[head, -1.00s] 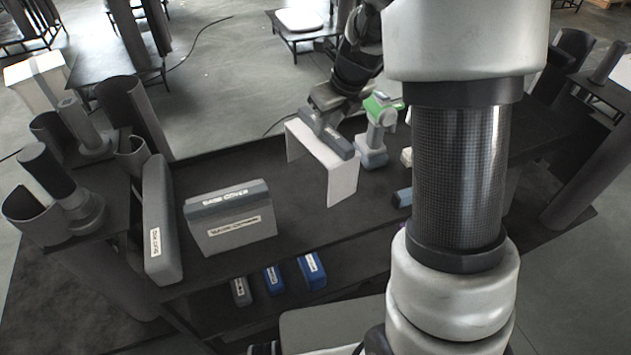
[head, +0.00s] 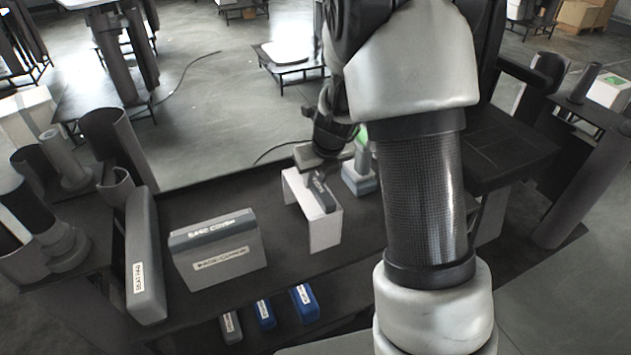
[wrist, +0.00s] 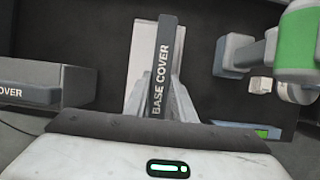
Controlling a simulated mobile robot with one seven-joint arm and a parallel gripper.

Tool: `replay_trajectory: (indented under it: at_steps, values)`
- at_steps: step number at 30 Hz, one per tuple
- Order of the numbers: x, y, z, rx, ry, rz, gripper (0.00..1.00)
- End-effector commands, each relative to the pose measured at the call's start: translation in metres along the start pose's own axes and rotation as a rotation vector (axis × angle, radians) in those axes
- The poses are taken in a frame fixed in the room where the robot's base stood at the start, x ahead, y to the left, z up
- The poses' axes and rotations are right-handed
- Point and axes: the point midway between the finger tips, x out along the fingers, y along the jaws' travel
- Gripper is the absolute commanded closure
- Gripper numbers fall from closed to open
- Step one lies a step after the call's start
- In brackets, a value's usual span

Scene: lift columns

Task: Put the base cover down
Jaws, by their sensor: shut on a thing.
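My gripper (head: 322,172) is shut on a dark grey bar-shaped base cover (wrist: 162,65), whose white lettering reads BASE COVER in the wrist view. The cover also shows in the head view (head: 321,192), at the top of a white bridge-shaped stand (head: 325,232). The stand also shows behind the cover in the wrist view (wrist: 140,60). I cannot tell whether the cover touches the stand.
A tall grey case (head: 143,260) stands left of the box. A green and white device (wrist: 300,45) is right of the stand, partly behind my arm in the head view. Blue boxes (head: 304,302) sit on a lower shelf. Dark table (head: 270,262) is bare between box and stand.

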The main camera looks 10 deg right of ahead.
Motion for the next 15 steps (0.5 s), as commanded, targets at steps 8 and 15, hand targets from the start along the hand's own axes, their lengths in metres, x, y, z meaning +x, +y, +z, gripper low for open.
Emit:
replay_trajectory:
  at_steps: [8, 15]
  values:
    - [0.0034, -0.0002, -0.0009, 0.000, -0.002, 0.000, 1.00]
    - [0.0056, 0.0001, -0.0023, 0.000, 0.000, 0.000, 0.58]
